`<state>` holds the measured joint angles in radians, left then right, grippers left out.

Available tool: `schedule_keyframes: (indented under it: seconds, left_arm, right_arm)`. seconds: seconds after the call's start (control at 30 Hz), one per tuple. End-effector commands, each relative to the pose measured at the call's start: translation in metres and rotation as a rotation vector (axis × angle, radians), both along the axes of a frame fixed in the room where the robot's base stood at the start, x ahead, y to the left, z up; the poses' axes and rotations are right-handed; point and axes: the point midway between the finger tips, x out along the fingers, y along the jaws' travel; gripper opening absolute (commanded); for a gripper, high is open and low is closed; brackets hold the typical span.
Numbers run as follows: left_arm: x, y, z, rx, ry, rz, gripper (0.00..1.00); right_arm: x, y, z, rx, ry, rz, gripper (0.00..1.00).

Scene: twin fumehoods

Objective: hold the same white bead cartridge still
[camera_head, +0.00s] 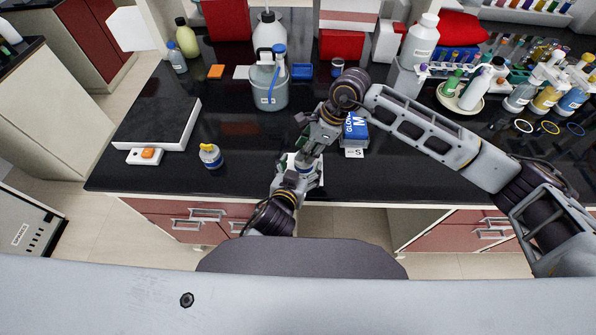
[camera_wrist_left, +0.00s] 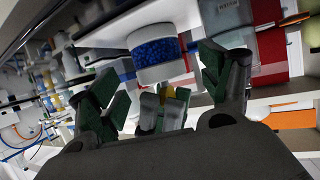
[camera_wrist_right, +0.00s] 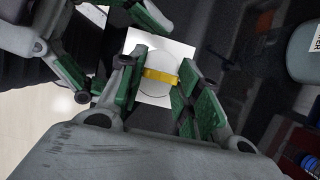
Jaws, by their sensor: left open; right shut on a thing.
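The white bead cartridge (camera_wrist_left: 160,52) shows a band of blue beads in the left wrist view. From above, in the right wrist view, its round white top (camera_wrist_right: 160,63) carries a yellow strip. My right gripper (camera_wrist_right: 158,88) is shut on the cartridge, with green-padded fingers at both ends of the strip. My left gripper (camera_wrist_left: 160,82) is open, its fingers spread wide with the cartridge between and beyond them. In the head view both grippers meet near the bench's front edge and largely hide the cartridge (camera_head: 305,169). Whether the left pads touch it cannot be told.
A white square plate (camera_wrist_right: 136,47) lies below the cartridge.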

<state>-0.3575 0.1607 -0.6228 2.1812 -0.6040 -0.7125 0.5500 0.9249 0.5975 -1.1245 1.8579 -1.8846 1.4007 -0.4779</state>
Motion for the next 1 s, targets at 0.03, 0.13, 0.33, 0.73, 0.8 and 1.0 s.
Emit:
schedule_keyframes:
  seconds: [0.03,0.13,0.33,0.73,0.8,1.0]
  left_arm:
    - [0.005,-0.001,-0.002,0.001,0.0,0.001,0.78]
    - [0.012,-0.003,-0.005,0.001,-0.001,0.001,0.78]
    - [0.025,-0.007,-0.011,0.0,0.0,0.0,0.78]
    - [0.033,-0.008,-0.014,-0.001,0.001,0.0,0.78]
    - [0.032,-0.008,-0.014,-0.001,0.001,0.0,0.78]
    - [0.032,-0.008,-0.014,0.0,0.0,0.001,0.6]
  right_arm:
    - [0.0,0.0,0.0,0.0,0.0,0.0,0.26]
    - [0.0,0.0,0.0,0.0,0.0,0.0,0.26]
    - [0.0,0.0,0.0,0.0,0.0,0.0,0.26]
    - [0.0,0.0,0.0,0.0,0.0,0.0,0.26]
    - [0.0,0.0,0.0,0.0,0.0,0.0,0.26]
    - [0.0,0.0,0.0,0.0,0.0,0.0,0.26]
